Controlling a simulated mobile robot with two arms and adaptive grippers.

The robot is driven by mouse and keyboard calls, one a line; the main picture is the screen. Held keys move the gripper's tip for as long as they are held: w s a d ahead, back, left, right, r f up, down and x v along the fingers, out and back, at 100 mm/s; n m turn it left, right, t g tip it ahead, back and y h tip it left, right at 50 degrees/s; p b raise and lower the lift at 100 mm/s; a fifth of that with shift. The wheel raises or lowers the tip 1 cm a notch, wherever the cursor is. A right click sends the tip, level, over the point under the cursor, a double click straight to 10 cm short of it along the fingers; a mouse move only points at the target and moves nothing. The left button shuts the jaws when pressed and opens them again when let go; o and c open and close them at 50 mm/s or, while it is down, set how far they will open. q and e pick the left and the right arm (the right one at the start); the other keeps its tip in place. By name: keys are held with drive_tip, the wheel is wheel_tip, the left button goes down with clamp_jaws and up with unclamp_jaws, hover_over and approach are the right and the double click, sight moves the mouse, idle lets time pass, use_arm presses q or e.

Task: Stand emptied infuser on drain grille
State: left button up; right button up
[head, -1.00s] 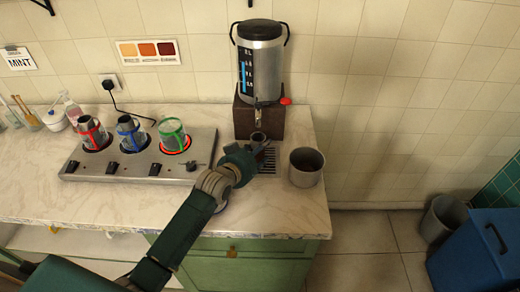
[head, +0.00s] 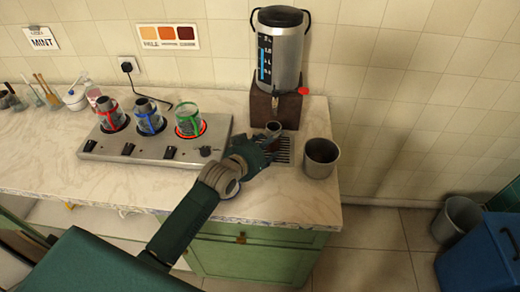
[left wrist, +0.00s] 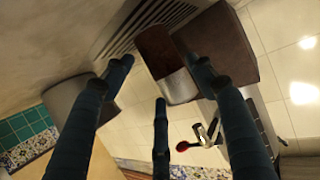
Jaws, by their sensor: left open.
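A small infuser (head: 273,128) with a metal rim and dark brown body stands, apparently upright, on the slatted drain grille (head: 284,158) below the samovar's tap. In the left wrist view the infuser (left wrist: 178,86) shows beyond the spread fingers, and the grille slats (left wrist: 122,40) lie at the top. My left gripper (head: 262,146) is open, right beside the infuser; its fingers (left wrist: 160,100) are spread around the space in front of it. Whether any finger touches it I cannot tell. The gripper hides part of the infuser and grille. My right gripper is not in view.
The samovar (head: 280,50) stands on a brown base (head: 262,106) behind the grille. A metal pot (head: 321,158) is close on the grille's right. A grey warmer (head: 150,150) with three glass holders is on the left. The counter's front edge is clear.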

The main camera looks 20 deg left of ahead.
use_arm(q)
drive_tip(key=v, duration=0.8)
drive_tip(key=shift+b, duration=0.3)
drive_tip(key=shift+s, duration=0.1)
